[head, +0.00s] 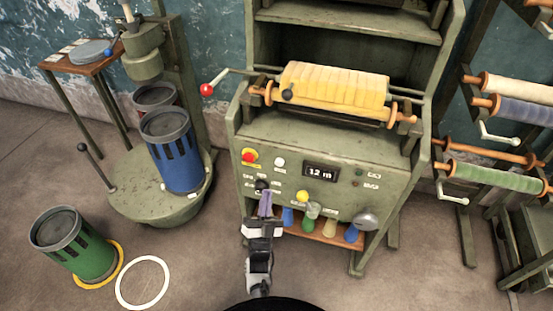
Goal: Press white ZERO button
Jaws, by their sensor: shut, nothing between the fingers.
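The white button (280,162) is on the front panel of the green winding machine (330,150), right of the red button and left of the display (321,172). It stands uncovered; its label is too small to read. My gripper (263,218) is below the button in the picture, at the lower left of the panel, apart from the button. Its fingers are shut with nothing between them. A purple item (266,203) shows just above the fingertips; I cannot tell whether they touch it.
A red button on a yellow base (249,155), a black knob (262,184) and a yellow knob (302,196) are close by on the panel. A red-ended crank (207,90) juts out left. A blue drum (172,150) stands left; spool racks (505,175) stand right.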

